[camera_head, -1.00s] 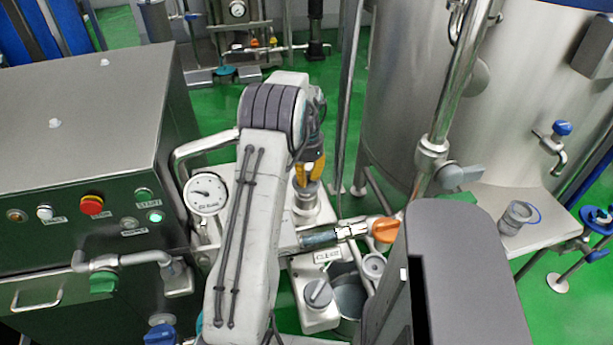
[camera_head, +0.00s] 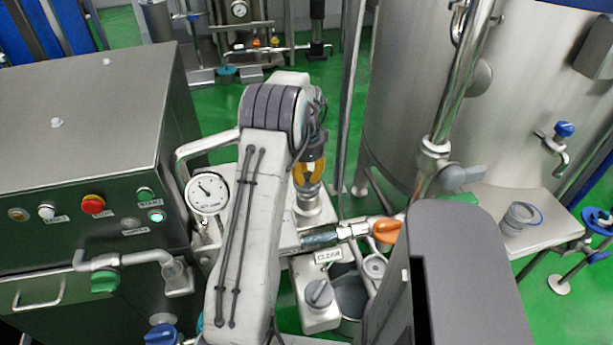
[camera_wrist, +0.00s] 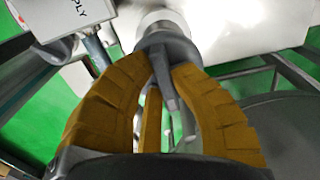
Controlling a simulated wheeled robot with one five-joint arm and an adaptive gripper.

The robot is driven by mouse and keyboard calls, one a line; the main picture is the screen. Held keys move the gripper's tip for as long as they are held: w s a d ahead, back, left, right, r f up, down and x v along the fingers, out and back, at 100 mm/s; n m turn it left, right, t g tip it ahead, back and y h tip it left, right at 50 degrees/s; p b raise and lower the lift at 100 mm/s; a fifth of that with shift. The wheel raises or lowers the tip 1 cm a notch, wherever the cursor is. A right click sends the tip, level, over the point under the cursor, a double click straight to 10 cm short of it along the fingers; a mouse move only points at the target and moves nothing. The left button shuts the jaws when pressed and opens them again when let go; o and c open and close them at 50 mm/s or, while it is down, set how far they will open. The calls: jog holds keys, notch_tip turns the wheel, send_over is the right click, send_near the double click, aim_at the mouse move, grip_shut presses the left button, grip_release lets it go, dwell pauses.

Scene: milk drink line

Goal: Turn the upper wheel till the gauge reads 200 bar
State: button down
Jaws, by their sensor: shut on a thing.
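My gripper (camera_head: 308,173) has its yellow fingers shut on the upper wheel (camera_head: 309,190), a grey knob on top of a pale metal block. In the wrist view the fingers close from both sides on the dark grey wheel (camera_wrist: 170,48), and their pads hide part of it. The round white gauge (camera_head: 208,192) stands left of my arm. Its needle points to the upper left; its figures are too small to read. A lower grey knob (camera_head: 319,293) sits nearer on the same pale equipment, untouched.
A steel cabinet with buttons (camera_head: 92,205) stands at left. A large steel tank (camera_head: 410,100) rises behind. Pipes crowd the space around the wheel.

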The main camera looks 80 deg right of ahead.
aim_at(306, 175)
jog(key=shift+f, duration=0.1)
jog(key=c, duration=1.1)
grip_release()
notch_tip(306, 175, up, 12)
dwell(1.2)
